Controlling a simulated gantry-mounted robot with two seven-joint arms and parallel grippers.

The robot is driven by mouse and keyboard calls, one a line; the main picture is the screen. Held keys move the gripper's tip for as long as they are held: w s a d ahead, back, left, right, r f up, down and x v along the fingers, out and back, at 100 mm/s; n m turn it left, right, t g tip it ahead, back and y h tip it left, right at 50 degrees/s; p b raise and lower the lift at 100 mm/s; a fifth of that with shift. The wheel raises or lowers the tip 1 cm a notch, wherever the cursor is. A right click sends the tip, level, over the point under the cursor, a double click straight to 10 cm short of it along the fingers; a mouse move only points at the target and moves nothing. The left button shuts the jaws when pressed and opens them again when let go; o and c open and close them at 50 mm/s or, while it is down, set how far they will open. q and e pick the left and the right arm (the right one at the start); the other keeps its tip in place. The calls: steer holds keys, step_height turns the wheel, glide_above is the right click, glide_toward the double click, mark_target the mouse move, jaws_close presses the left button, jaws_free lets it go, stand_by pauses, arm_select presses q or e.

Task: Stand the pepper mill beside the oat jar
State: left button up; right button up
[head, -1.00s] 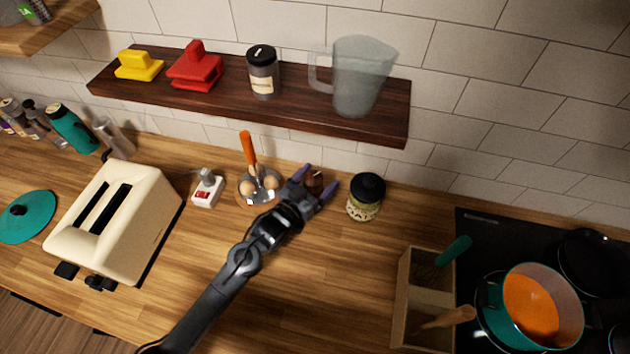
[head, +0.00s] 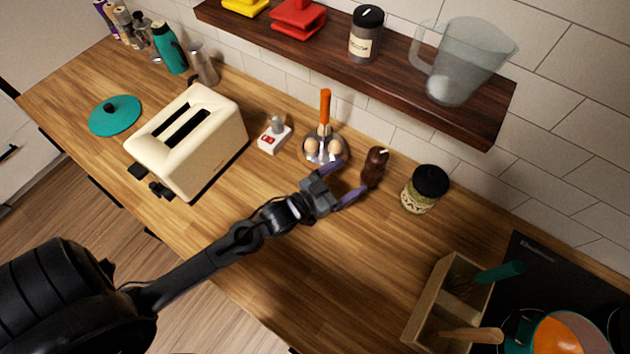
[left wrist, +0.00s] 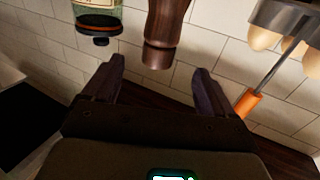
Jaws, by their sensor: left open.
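The dark brown pepper mill (head: 374,168) stands upright on the counter, left of a black-lidded jar (head: 424,190) with pale green and beige sides. A clear gap separates them. The mill (left wrist: 163,30) and this jar (left wrist: 97,15) appear upside down in the left wrist view. Another black-lidded jar (head: 364,36), with a pale label, stands on the wall shelf; the labels are too small to read, so I cannot tell for certain which holds oats. My left gripper (head: 351,178) is open and empty, its fingers pointing at the mill and apart from it. My right gripper is not in view.
An egg holder (head: 323,149) with an orange-handled utensil stands left of the mill. A white-and-red gadget (head: 274,136) and cream toaster (head: 188,140) are farther left. A wooden utensil box (head: 437,300) stands at the front right. The dark shelf (head: 490,115) overhangs the back. The middle counter is clear.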

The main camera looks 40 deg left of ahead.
arm_select(q)
steer(key=s+f+g+y, duration=0.1)
steer(key=s+g, duration=0.1)
steer(key=s+f+g+y, duration=0.1)
steer(key=s+f+g, duration=0.1)
steer(key=s+f+n+g+y, duration=0.1)
steer(key=s+f+g, duration=0.1)
steer(key=s, duration=0.1)
steer(key=shift+s+a+f, duration=0.1)
steer(key=shift+a+f, duration=0.05)
steer(key=shift+a, duration=0.1)
steer(key=s+g, duration=0.2)
steer(key=s, duration=0.2)
steer(key=s+f+g+y, duration=0.1)
steer(key=s+g, duration=0.2)
steer(key=s, duration=0.1)
steer(key=s+a+g, duration=0.1)
steer(key=s+g, duration=0.1)
steer(key=s, duration=0.3)
steer(key=shift+s+f, duration=0.1)
steer(key=shift+f, duration=0.1)
steer(key=shift+s+g, duration=0.4)
steer(key=shift+s, duration=0.05)
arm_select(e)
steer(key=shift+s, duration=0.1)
